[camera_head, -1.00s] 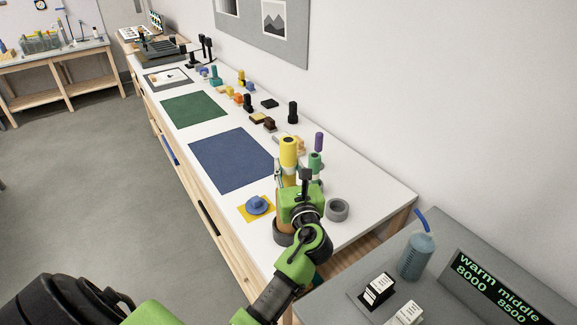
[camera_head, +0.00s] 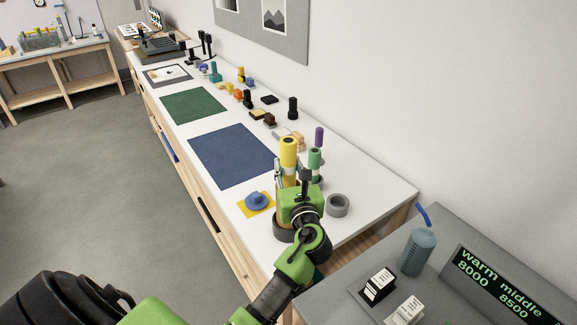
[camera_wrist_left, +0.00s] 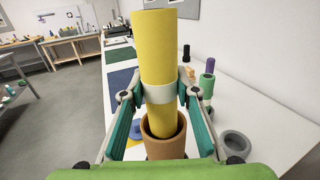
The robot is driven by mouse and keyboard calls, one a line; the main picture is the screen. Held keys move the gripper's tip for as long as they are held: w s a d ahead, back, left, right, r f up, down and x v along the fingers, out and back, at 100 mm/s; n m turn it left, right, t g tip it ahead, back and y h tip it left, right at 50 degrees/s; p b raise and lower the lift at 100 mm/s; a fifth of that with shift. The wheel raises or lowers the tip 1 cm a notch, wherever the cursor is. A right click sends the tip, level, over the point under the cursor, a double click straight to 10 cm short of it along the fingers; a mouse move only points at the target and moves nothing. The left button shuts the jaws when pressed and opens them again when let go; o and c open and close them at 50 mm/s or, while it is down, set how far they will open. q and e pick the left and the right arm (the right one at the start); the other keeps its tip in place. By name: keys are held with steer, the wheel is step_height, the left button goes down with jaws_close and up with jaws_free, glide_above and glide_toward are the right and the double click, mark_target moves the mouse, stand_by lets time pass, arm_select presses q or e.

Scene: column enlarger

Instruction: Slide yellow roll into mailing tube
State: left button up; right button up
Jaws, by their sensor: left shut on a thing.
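The yellow roll (camera_head: 288,150) stands upright with a pale band around it; it also shows in the left wrist view (camera_wrist_left: 155,50). My left gripper (camera_wrist_left: 161,95) is shut on the roll at the band, above the tube. The brown mailing tube (camera_wrist_left: 165,150) stands upright below the gripper with its open end up. The roll's lower end is inside the tube's mouth, with a dark gap showing at the rim. How deep it reaches is hidden. In the head view my left gripper (camera_head: 297,177) covers much of the tube. My right gripper is not in view.
A grey ring (camera_head: 338,205) lies right of the gripper. A green roll (camera_head: 315,160) and a purple one (camera_head: 319,137) stand behind. A blue knobbed piece (camera_head: 256,201) sits on a yellow square at left. The blue mat (camera_head: 232,155) is clear.

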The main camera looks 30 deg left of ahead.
mark_target(290, 185)
arm_select(q)
steer(key=shift+f+b, duration=1.65)
steer(key=shift+f, duration=1)
steer(key=o, duration=1.2)
steer(key=shift+o, duration=0.2)
steer(key=shift+r, duration=0.1)
steer(key=shift+r+p, duration=2.3)
steer(key=shift+p, duration=0.4)
steer(key=shift+r+p, duration=0.45)
steer(key=shift+r, duration=0.65)
steer(key=v, duration=1.2)
